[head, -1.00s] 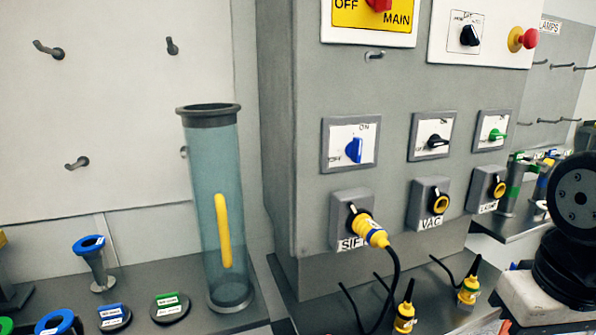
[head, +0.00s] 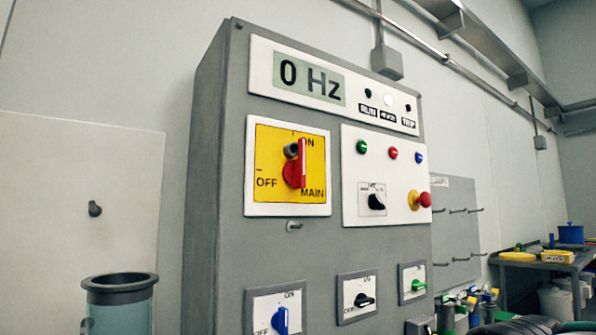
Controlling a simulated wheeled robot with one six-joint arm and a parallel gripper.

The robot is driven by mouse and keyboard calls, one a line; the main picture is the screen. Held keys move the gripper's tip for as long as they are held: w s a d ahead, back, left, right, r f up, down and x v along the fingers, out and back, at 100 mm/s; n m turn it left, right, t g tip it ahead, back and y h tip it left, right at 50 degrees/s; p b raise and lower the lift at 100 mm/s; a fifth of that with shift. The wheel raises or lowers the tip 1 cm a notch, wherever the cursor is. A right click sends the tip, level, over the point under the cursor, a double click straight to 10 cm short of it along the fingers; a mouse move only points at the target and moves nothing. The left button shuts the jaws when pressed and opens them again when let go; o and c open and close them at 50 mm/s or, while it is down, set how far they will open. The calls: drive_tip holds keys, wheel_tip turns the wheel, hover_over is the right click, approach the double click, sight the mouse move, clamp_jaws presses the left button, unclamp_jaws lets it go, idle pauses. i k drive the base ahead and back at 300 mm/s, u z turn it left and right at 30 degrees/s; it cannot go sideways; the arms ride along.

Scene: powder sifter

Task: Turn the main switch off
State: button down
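The main switch (head: 296,168) is a red rotary handle on a yellow plate (head: 270,190) marked ON, OFF and MAIN, on the upper left of the grey control cabinet's (head: 215,200) front. Its red handle stands upright, with its upper end by the ON mark at the top. The OFF mark is at the left of the plate. A grey round piece sits at the handle's upper left. My gripper is not in view.
A display (head: 310,82) above reads 0 Hz. To the right is a white panel with small coloured lamps, a black selector (head: 376,201) and a red emergency button (head: 424,200). A small hook (head: 294,226) sticks out below the main switch. Smaller switches line the cabinet's lower front.

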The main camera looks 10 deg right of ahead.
sight(293, 173)
drive_tip(key=z, duration=1.8)
drive_tip(key=k, duration=1.25)
drive_tip(key=u, duration=1.85)
drive_tip(key=i, duration=0.5)
drive_tip(key=z, duration=0.05)
